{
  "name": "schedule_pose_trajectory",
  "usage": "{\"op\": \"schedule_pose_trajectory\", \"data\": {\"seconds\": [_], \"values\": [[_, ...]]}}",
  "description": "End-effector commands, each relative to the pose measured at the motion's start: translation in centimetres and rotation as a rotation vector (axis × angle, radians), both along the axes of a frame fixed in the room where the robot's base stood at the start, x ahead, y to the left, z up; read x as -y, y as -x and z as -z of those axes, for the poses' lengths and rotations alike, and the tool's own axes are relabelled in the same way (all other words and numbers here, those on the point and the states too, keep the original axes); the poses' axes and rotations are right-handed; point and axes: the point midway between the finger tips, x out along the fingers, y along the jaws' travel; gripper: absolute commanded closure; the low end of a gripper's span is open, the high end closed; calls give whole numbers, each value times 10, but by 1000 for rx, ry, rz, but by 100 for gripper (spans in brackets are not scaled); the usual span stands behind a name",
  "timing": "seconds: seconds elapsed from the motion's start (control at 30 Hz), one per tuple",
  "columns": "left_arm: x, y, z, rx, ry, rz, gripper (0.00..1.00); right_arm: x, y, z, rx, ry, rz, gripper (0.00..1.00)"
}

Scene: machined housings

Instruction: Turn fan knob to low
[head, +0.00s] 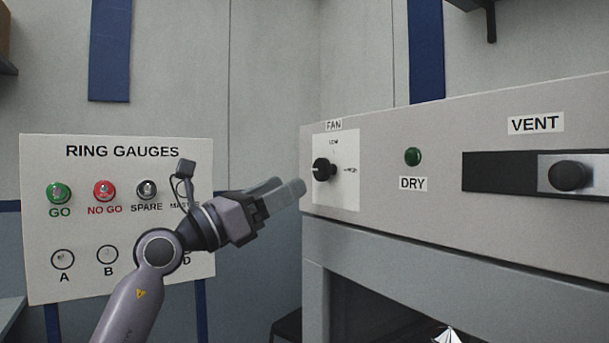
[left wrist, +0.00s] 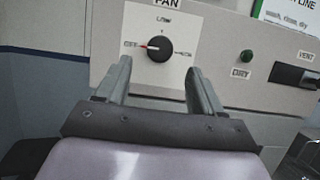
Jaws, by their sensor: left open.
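The fan knob (head: 323,169) is a round black knob on a white plate labelled FAN, at the left end of the grey panel. In the left wrist view the knob (left wrist: 160,48) has its red-and-white pointer toward the OFF mark on the left. LOW is printed above it, and a mark at its right is hard to read. My left gripper (head: 285,193) is open and empty, just left of the plate and apart from the knob. In the left wrist view the knob appears beyond and between the two fingers. My right gripper is not in view.
A green DRY button (head: 413,157) and a VENT slider with a black knob (head: 569,176) are farther right on the panel. A RING GAUGES board (head: 110,225) hangs behind my left arm. The space before the fan plate looks clear.

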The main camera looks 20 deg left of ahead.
Motion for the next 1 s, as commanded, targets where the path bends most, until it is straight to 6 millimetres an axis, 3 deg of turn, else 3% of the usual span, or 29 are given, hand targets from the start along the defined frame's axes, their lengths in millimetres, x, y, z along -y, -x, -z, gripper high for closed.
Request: {"op": "schedule_pose_trajectory", "data": {"seconds": [0.5, 0.9, 1.0], "values": [[36, -46, -26, 1, -1, -1, 32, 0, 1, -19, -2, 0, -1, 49], [40, -51, -28, 2, -3, -2, 32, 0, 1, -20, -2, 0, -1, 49], [40, -51, -27, 2, -2, -1, 65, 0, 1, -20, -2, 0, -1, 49]]}}
